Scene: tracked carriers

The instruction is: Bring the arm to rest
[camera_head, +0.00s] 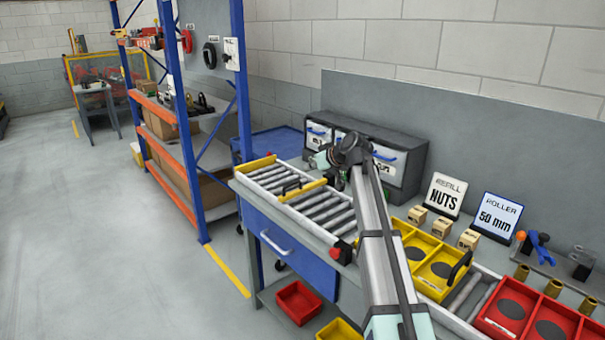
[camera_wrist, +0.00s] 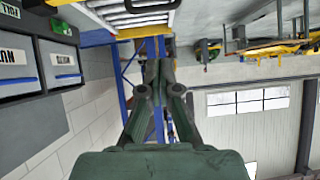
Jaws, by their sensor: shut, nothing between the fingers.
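My arm reaches up from the bottom of the head view over the workbench (camera_head: 262,205), with its wrist bent in front of the grey drawer unit (camera_head: 412,172). In the wrist view my gripper (camera_wrist: 152,68) is shut, its dark fingers together with nothing between them. The fingertips stand in open air, with a blue rack post behind them. In the head view the fingers are too small and overlapped to make out clearly.
A roller conveyor (camera_head: 325,208) with yellow end bars lies under my arm. Yellow bins (camera_head: 412,254), red bins (camera_head: 497,334) and small cardboard boxes (camera_head: 443,227) stand to the right. A blue-orange rack (camera_head: 187,150) is left; the floor (camera_head: 90,240) there is clear.

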